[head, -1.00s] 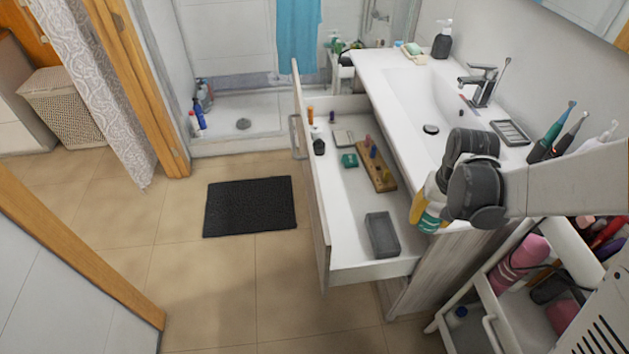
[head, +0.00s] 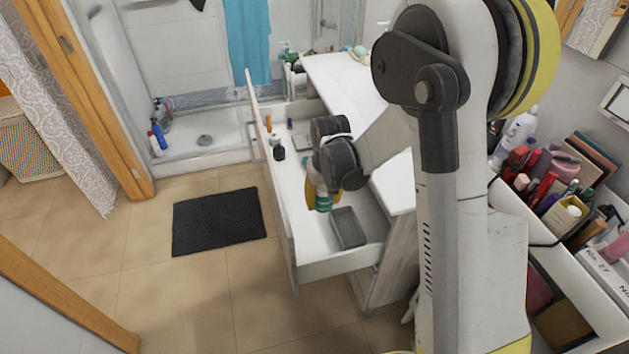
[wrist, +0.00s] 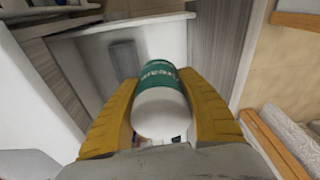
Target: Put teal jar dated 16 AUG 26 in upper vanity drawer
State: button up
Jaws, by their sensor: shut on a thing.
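My gripper (head: 318,187) is shut on a teal and white jar (head: 324,203), over the open drawer of the white vanity. In the wrist view the yellow fingers (wrist: 160,100) grip both sides of the jar (wrist: 158,75). Its teal label has white lettering, but I cannot read a date. The upper vanity drawer (head: 325,267) is pulled out. The jar appears above the drawer floor, near a grey tray (head: 348,228); the exact height is unclear. My gripper and arm hide part of the drawer's middle.
Small bottles, including a dark one (head: 279,153), stand at the drawer's far end. The countertop (head: 335,75) borders the drawer on the right. A cosmetics cart (head: 545,240) is at the right. Floor around the black mat (head: 218,220) is clear.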

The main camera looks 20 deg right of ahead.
jog(key=n+b, duration=0.1)
jog(key=b, duration=0.2)
send_over(313, 236)
notch_tip(313, 236, down, 14)
notch_tip(313, 236, down, 13)
jog(key=b, duration=0.5)
jog(key=shift+s+r, duration=0.1)
jog(key=shift+f+b, duration=0.85)
jog(key=shift+f, duration=0.9)
jog(key=shift+f, duration=0.2)
jog(key=o, duration=1.3)
jog(key=shift+r, duration=0.15)
